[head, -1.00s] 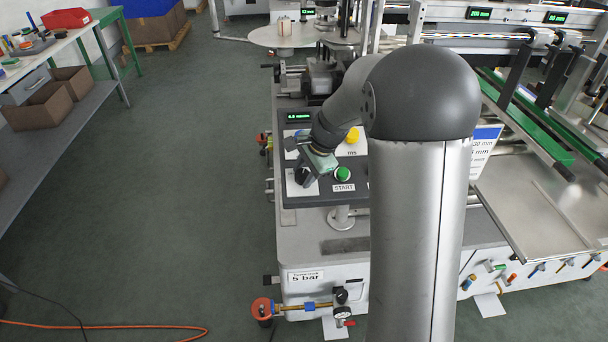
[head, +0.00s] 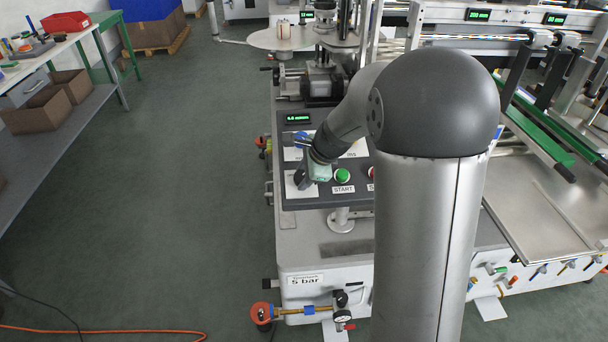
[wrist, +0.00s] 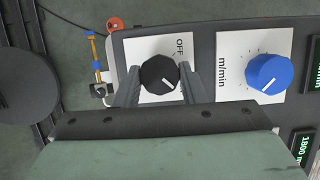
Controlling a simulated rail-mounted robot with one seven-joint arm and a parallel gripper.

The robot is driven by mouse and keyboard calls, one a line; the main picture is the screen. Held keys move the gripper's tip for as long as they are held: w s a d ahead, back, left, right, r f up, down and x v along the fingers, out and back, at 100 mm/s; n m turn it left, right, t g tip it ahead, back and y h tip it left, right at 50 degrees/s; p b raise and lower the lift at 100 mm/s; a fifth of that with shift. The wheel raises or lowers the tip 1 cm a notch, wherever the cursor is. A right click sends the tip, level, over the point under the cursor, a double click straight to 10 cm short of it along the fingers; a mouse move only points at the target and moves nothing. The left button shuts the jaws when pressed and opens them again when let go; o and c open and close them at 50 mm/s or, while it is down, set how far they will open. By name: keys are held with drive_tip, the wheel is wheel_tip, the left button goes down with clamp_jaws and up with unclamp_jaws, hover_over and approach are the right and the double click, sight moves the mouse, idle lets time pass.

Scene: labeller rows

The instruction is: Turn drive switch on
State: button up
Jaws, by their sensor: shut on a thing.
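The drive switch (wrist: 158,75) is a black round knob with a white pointer line, on a white plate (wrist: 181,47) marked OFF. In the wrist view the pointer slants toward the lower right, away from the OFF mark. My gripper (wrist: 158,82) has one finger on each side of the knob and is shut on it. In the head view my gripper (head: 303,178) is at the left end of the control panel, over the switch. The other end of the switch's marking is hidden behind my gripper.
A blue m/min knob (wrist: 268,74) sits beside the switch. A green START button (head: 342,175) and a partly hidden red button (head: 371,172) are to the right of my gripper. A green display (head: 298,118) is at the panel's back. Open floor (head: 190,200) lies to the left.

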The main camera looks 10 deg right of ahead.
drive_tip(key=shift+r, duration=0.1)
drive_tip(key=o, duration=1)
drive_tip(key=v, duration=1.7)
drive_tip(key=shift+s+d+r, duration=0.1)
drive_tip(key=shift+d, duration=0.05)
